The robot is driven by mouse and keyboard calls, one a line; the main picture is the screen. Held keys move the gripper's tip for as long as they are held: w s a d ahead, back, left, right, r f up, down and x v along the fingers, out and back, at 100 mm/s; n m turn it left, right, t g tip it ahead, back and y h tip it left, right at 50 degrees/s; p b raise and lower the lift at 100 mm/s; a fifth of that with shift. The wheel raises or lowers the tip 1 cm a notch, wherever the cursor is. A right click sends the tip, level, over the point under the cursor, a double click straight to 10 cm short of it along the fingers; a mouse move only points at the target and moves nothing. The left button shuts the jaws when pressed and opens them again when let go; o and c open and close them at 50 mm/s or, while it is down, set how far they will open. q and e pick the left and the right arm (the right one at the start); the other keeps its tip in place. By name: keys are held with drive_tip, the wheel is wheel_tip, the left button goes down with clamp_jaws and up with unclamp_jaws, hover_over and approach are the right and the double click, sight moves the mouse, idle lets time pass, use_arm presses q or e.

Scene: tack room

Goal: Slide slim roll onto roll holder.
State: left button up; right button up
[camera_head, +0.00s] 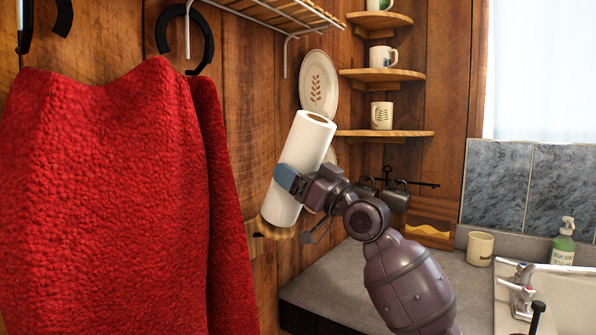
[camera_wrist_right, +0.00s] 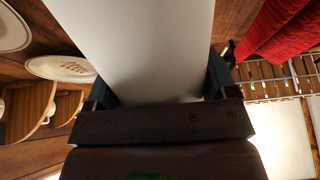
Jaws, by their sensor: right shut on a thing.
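The slim roll (camera_head: 310,150) is a white paper roll, tilted with its top leaning right in the head view. My right gripper (camera_head: 287,180) is shut on it around its middle. The wrist view shows the white roll (camera_wrist_right: 145,50) between the two dark fingers. A round wooden piece (camera_head: 275,230), which looks like the base of the roll holder, is by the wall just under the roll's lower end. Any post is hidden, and I cannot tell whether the roll is around it. My left gripper is not in view.
A red cloth (camera_head: 120,190) hangs on hooks at left. Corner shelves (camera_head: 384,133) with mugs and a wall plate (camera_head: 318,82) are behind the roll. The grey counter (camera_head: 350,285) has clear room; a mug (camera_head: 480,248) stands by the sink.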

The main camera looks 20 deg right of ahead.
drive_tip(key=o, duration=0.9)
drive_tip(key=shift+c, duration=0.2)
drive_tip(key=v, duration=1)
drive_tip(key=shift+s+d+b, duration=0.2)
drive_tip(key=shift+s+b, duration=0.1)
drive_tip(key=shift+b, duration=0.1)
drive_tip(key=shift+f, duration=0.15)
